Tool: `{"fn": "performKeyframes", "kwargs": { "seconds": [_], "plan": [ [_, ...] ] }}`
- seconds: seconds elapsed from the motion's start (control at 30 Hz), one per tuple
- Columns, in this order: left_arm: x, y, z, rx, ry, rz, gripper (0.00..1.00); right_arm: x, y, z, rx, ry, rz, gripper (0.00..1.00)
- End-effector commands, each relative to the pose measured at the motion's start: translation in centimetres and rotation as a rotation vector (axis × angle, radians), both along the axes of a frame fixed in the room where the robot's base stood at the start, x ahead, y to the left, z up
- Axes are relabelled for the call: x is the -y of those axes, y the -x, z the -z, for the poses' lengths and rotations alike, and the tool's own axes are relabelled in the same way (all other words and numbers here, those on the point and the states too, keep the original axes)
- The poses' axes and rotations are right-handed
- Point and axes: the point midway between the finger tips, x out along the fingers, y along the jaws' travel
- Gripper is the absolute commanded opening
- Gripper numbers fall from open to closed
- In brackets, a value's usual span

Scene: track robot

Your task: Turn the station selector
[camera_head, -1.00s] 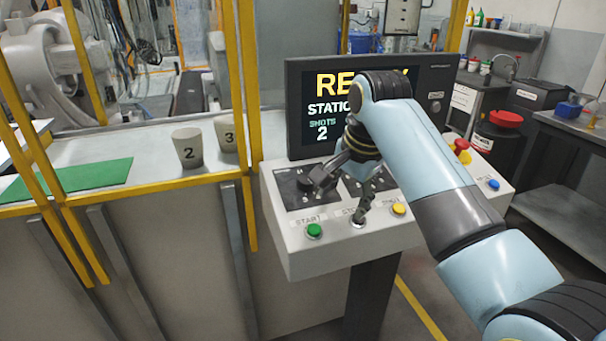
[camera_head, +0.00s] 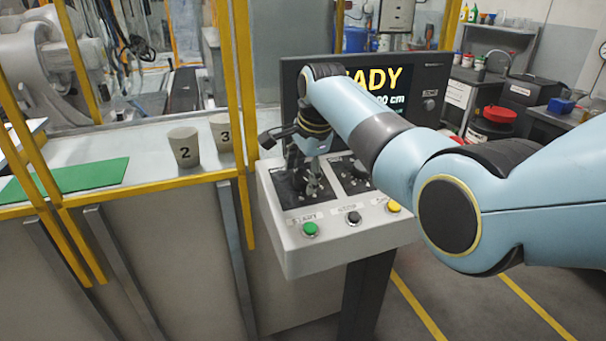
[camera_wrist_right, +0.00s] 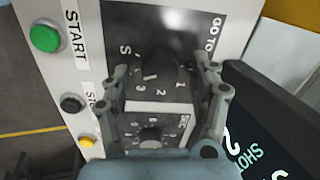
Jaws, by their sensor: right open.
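The station selector (camera_wrist_right: 158,70) is a dark round knob on a black plate marked S, 1, 2, 3 in the right wrist view. Its plate (camera_head: 284,192) is the left of two on the sloped control box in the head view, where the gripper largely hides the knob. My right gripper (camera_wrist_right: 163,74) is open, its fingers on either side of the knob in the wrist view. Contact cannot be made out. In the head view my right gripper (camera_head: 292,160) points down over this plate. My left gripper is not in view.
A second knob (camera_wrist_right: 150,135) sits beside the selector. Green (camera_head: 310,230), black (camera_head: 353,218) and yellow (camera_head: 393,206) buttons line the box's front. The READY screen (camera_head: 400,80) rises behind, partly covered by my arm. Cups 2 (camera_head: 185,150) and 3 (camera_head: 221,135) stand left.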

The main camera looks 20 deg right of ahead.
Motion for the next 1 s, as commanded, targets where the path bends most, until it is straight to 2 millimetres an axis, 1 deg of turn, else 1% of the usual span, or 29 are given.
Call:
{"fn": "performKeyframes", "kwargs": {
  "seconds": [0.1,0.37,0.47,0.8,1.0],
  "plan": [
    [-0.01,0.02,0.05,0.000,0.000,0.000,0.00,-0.02,-0.16,0.69,-0.001,0.000,0.000,0.62],
    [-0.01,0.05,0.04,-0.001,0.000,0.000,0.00,-0.03,-0.20,0.83,0.000,0.000,0.000,0.62],
    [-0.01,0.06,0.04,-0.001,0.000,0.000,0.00,-0.04,-0.20,0.82,0.000,0.000,0.000,0.52],
    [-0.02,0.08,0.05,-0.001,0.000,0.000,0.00,-0.04,-0.19,0.81,0.000,0.000,0.000,0.07],
    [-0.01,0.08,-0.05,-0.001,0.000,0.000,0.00,-0.04,-0.18,0.79,0.000,0.003,-0.012,0.07]
  ]
}}
